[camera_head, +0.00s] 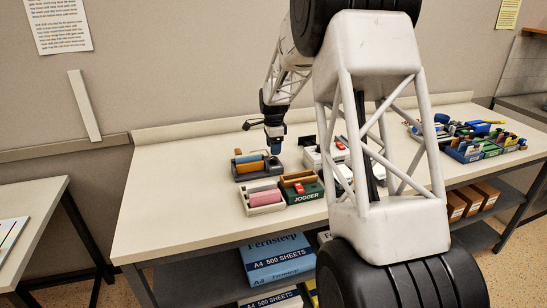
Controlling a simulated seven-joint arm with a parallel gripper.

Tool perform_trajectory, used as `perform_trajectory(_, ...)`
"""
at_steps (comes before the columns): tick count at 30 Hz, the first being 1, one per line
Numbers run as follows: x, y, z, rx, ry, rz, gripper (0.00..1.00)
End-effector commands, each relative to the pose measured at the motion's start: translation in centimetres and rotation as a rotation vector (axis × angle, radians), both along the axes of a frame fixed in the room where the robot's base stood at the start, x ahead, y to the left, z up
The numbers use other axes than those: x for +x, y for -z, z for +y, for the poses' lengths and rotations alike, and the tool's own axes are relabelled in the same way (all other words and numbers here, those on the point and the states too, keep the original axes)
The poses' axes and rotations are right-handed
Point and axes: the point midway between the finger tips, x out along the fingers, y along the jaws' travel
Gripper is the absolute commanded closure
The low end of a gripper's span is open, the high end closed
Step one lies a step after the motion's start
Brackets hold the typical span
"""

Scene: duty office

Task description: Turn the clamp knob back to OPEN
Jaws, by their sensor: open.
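A dark grey device (243,176) with an orange cylinder (250,168) and a bluish part sits on the bench, left of centre. I cannot make out a clamp knob or an OPEN mark at this size; the knob may be on this device, beneath my gripper. My gripper (274,148) points down at the device's right end, close to its top. The jaws are open, but they are small and dark here. I cannot tell whether they are around or touching anything.
A pale tray with a pink roll (264,198) and a green box labelled JOGGER (306,196) stand just in front. White equipment (312,158) is to the right, partly behind my arm. Bins of tools (465,154) stand farther right. The bench's left part (170,200) is clear.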

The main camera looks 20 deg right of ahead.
Motion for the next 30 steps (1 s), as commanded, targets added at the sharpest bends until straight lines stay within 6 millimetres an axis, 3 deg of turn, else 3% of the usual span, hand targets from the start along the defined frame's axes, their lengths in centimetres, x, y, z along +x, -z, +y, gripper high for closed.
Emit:
perform_trajectory(6, 0.0, 2.8, 0.0, 0.0, 0.0, 0.003, 0.43)
perform_trajectory(12, 0.0, 4.3, 0.0, 0.0, 0.0, 0.001, 0.43)
perform_trajectory(24, 0.0, 4.7, 0.0, 0.0, 0.0, 0.0, 0.43)
perform_trajectory(30, 0.0, 4.7, 0.0, 0.0, 0.0, 0.0, 0.74)
